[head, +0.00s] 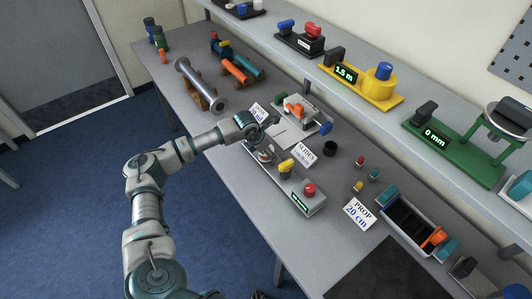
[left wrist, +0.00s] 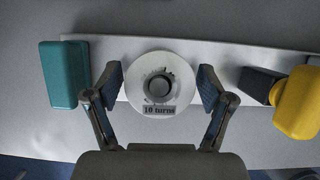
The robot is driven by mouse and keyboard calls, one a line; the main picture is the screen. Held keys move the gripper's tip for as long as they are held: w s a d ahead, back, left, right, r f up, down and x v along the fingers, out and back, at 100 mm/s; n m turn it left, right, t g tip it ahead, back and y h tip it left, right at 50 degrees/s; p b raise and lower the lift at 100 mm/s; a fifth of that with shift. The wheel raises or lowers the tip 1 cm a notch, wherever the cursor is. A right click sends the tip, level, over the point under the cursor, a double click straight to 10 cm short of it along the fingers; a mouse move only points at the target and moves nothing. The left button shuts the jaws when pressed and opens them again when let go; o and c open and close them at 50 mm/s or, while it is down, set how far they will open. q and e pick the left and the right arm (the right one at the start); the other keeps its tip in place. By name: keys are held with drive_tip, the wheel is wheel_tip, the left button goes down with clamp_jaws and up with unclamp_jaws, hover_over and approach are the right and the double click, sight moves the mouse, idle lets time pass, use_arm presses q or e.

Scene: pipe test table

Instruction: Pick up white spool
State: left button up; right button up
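The white spool (left wrist: 160,65), labelled "10 turns" with a dark centre hole, sits on a long pale base (left wrist: 220,58) in the left wrist view. My left gripper (left wrist: 160,85) is open, with one finger on each side of the spool and a narrow gap at each side. In the head view my left gripper (head: 264,128) hangs over the left end of the grey device (head: 300,202), and the spool (head: 264,155) shows small beneath it, partly hidden. My right gripper is not in view.
On the same base, a teal block (left wrist: 63,74) stands left of the spool and a yellow knob (left wrist: 297,102) stands right. A red knob (head: 309,189) is farther along. A "SLIDES" card (head: 302,153) and a "PROP 20 cm" card (head: 359,212) are nearby. Bare table lies left of the device.

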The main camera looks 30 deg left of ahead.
use_arm(q)
drive_tip(key=c, duration=0.7)
